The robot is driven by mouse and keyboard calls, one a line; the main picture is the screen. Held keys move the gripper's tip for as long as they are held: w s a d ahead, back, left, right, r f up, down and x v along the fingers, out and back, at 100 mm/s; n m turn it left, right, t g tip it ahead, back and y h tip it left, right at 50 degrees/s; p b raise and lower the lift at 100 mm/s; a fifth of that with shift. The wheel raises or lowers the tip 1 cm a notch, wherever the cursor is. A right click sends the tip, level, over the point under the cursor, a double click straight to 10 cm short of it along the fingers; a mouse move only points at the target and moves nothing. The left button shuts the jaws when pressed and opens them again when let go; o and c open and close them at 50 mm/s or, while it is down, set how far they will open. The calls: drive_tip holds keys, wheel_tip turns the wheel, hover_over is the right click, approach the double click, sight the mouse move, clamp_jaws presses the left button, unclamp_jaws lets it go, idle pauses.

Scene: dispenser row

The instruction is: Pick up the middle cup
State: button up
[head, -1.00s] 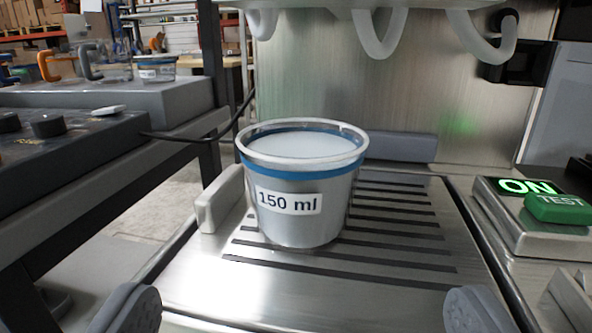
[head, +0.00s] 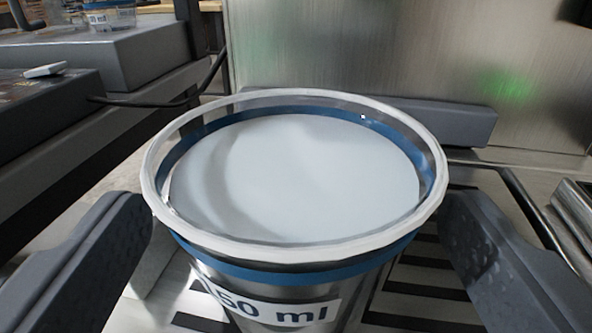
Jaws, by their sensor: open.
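A cup (head: 300,255) with a white rim, a blue band and a label ending in "50 ml" stands upright in the middle of the head view. It is nearly full of a whitish liquid (head: 300,175). My gripper (head: 295,235) is open, with one grey finger on the left of the cup and the other on the right. The right finger appears close to the cup's side; I cannot tell whether either finger touches it. The cup's lower part is cut off by the picture's bottom edge.
The cup stands on a slotted metal tray (head: 425,275). A grey bar (head: 455,125) and a brushed metal panel (head: 400,50) are behind it. Grey benches (head: 100,55) stand to the left, with another cup (head: 108,18) in the distance. A metal edge is at right.

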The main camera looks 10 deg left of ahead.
drive_tip(key=shift+w, duration=0.15)
drive_tip(key=c, duration=1.2)
drive_tip(key=shift+r, duration=0.1)
